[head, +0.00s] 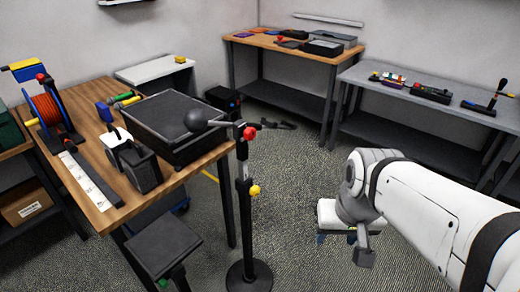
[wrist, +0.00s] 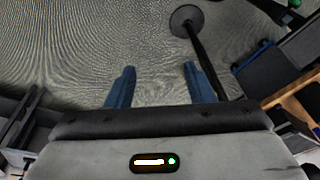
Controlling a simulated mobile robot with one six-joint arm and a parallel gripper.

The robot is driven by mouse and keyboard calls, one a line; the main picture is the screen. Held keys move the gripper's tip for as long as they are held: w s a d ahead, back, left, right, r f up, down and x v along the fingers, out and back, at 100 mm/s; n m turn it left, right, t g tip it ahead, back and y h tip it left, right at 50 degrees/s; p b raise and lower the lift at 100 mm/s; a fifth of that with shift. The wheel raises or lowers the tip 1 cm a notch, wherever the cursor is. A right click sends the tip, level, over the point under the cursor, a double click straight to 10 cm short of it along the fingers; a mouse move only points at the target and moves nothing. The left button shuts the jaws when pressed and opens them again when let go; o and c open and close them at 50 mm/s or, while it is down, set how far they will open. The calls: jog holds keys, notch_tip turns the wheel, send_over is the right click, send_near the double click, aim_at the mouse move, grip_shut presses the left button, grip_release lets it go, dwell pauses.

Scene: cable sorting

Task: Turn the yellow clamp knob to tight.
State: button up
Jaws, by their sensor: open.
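The yellow clamp knob (head: 254,190) sits partway up a black stand (head: 245,225), on the right side of its upright pole, in the head view. The knob's turn position is too small to tell. My gripper (head: 336,239) hangs to the right of the stand and lower than the knob, fingers pointing down, apart from both. In the wrist view my gripper (wrist: 159,68) shows two blue fingers spread apart with nothing between them. The stand's round base and pole (wrist: 188,22) show there, the pole running down past the right finger. The yellow knob is not visible in the wrist view.
A red knob (head: 249,133) and a boom with a dark ball (head: 196,120) top the stand. A wooden table (head: 104,212) with a black bin (head: 172,125) stands left, a black stool (head: 163,246) before it. Grey carpet (head: 300,165) around the stand's right side is clear.

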aim_at(258, 193)
jog(key=shift+o, duration=1)
jog(key=w+a+f+m+g+y+b, duration=0.2)
jog(key=a+f+m+y+b, duration=0.2)
jog(key=f, duration=0.4)
jog(key=shift+w+a+b, duration=0.15)
jog(key=shift+a+b, duration=0.45)
jog(key=shift+a, duration=0.55)
jog(key=w+a+f+m+y+b, duration=0.6)
jog(key=w+a+m, duration=0.1)
jog(key=w+d+f+m+t+y+b, duration=0.1)
jog(key=w+f+m+t+y+b, duration=0.1)
jog(key=w+f+m+t+b, duration=0.6)
jog(key=w+d+f+m+t+y, duration=0.25)
jog(key=w+m, duration=0.35)
jog(key=w, duration=0.6)
jog(key=shift+m+t+h, duration=0.25)
jog(key=shift+m+h, duration=0.05)
jog(key=shift+h, duration=0.15)
jog(key=x, duration=0.8)
jog(key=shift+a+f+b, duration=0.1)
jog(key=shift+f+b, duration=0.15)
jog(key=shift+b, duration=0.05)
jog(key=shift+c, duration=0.5)
jog(key=shift+s, duration=0.1)
jog(key=c, duration=0.9)
